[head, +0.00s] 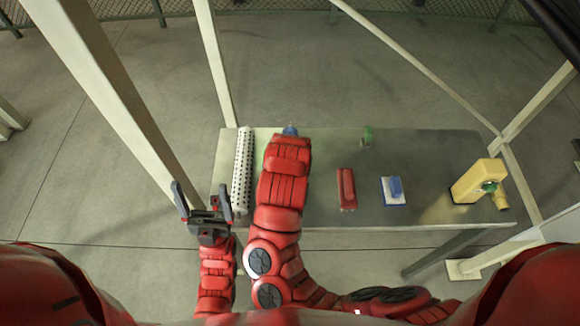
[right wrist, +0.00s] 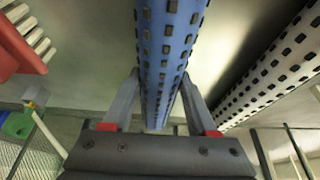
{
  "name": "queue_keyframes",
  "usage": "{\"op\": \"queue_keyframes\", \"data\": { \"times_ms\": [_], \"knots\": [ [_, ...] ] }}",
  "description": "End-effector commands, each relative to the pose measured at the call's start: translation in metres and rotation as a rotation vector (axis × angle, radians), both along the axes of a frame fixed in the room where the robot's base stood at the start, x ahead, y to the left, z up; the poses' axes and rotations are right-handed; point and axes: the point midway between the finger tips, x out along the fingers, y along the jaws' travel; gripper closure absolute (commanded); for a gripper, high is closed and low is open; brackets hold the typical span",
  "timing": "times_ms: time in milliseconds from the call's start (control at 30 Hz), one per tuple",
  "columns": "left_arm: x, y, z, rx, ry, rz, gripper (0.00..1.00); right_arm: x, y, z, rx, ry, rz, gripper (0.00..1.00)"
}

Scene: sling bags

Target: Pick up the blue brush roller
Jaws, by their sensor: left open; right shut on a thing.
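The blue brush roller (right wrist: 163,60) runs lengthwise between the fingers of my right gripper (right wrist: 160,95) in the right wrist view. It is a long blue cylinder with rows of dark tufts. The right gripper is shut on it. In the head view only a small blue end of the roller (head: 290,131) shows past my right arm, which hides the rest and the right gripper. I cannot tell whether the roller is clear of the table. My left gripper (head: 201,192) is open and empty at the table's left front corner.
A white roller with black tufts (head: 243,168) lies left of my right arm. On the table (head: 430,150) to the right are a red brush (head: 346,188), a blue-and-white brush (head: 393,191), a small green item (head: 367,136) and a yellow device (head: 480,181). Pale frame posts stand around the table.

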Motion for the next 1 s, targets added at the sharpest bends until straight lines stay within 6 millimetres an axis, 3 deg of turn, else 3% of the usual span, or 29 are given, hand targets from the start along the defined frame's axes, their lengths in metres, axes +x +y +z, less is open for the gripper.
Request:
{"op": "queue_keyframes", "data": {
  "times_ms": [467, 800, 1000],
  "knots": [
    [0.000, 0.000, 0.000, 0.000, 0.000, 0.000, 0.12, 0.001, 0.001, 0.007, 0.000, -0.002, 0.001, 1.00],
    [0.000, 0.000, 0.000, 0.000, 0.000, 0.000, 0.12, 0.002, 0.001, 0.075, 0.002, -0.008, 0.000, 1.00],
    [0.000, 0.000, 0.000, 0.000, 0.000, 0.000, 0.12, 0.000, 0.001, 0.096, 0.003, -0.001, 0.000, 1.00]
  ]
}}
